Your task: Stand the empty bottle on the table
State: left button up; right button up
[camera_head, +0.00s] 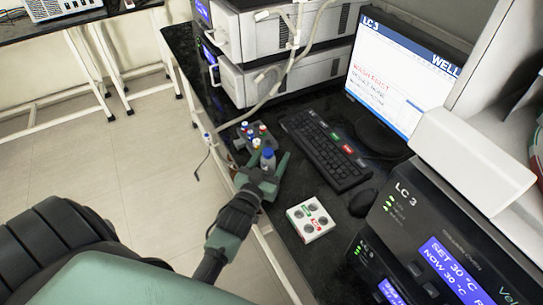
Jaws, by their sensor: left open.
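A small bottle with a blue cap (267,154) is upright at my left gripper, near the table's left edge. I cannot tell whether it is empty, and its lower part is hidden by the gripper. My left gripper (265,168) is open, with its green fingers around or beside the bottle; contact cannot be made out. The black table (290,185) lies under and to the right of the gripper. My right gripper is not in view.
Several small capped vials (256,143) stand in a holder just beyond the gripper. A white box with round dark wells (311,218), a keyboard (325,150), a mouse (363,202) and a monitor (400,75) are to the right. Grey instruments (290,75) stand behind; a cable hangs near the vials.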

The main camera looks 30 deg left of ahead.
pick_arm(q)
jog(key=shift+r, duration=0.2)
jog(key=s+d, duration=0.1)
jog(key=s, duration=1.1)
jog(key=shift+d+b, duration=0.3)
jog(key=shift+d, duration=0.05)
